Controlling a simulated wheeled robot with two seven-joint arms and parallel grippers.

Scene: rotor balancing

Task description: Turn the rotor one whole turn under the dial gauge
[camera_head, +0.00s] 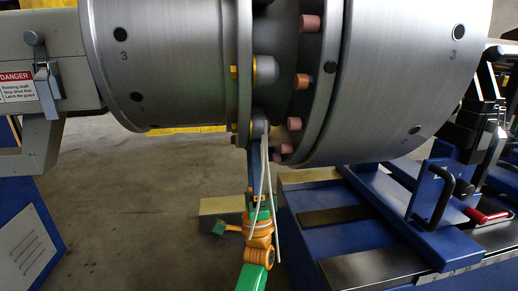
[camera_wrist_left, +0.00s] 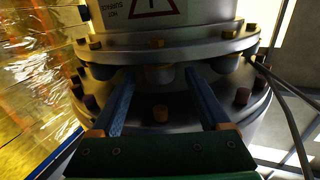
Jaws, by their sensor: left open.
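The rotor (camera_head: 165,60) is a large grey metal drum with numbered holes, crossing the top of the head view; a second, wider drum section (camera_head: 400,80) is on the right. Between them is a flanged coupling (camera_head: 245,70) with orange-brown bolts. My left gripper (camera_head: 257,130) reaches up from below to the coupling's lower edge. In the left wrist view my left gripper (camera_wrist_left: 160,74) is open, its two blue fingers apart on either side of a grey stud (camera_wrist_left: 159,73) between the flanges. Contact cannot be told. I cannot make out the dial gauge. My right gripper is not in view.
A blue machine bed (camera_head: 310,205) with black handles (camera_head: 432,195) and a red-handled lever (camera_head: 487,216) lies at the lower right. A latched guard with a danger label (camera_head: 16,87) is at the left. The floor (camera_head: 130,200) below the rotor's left part is clear.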

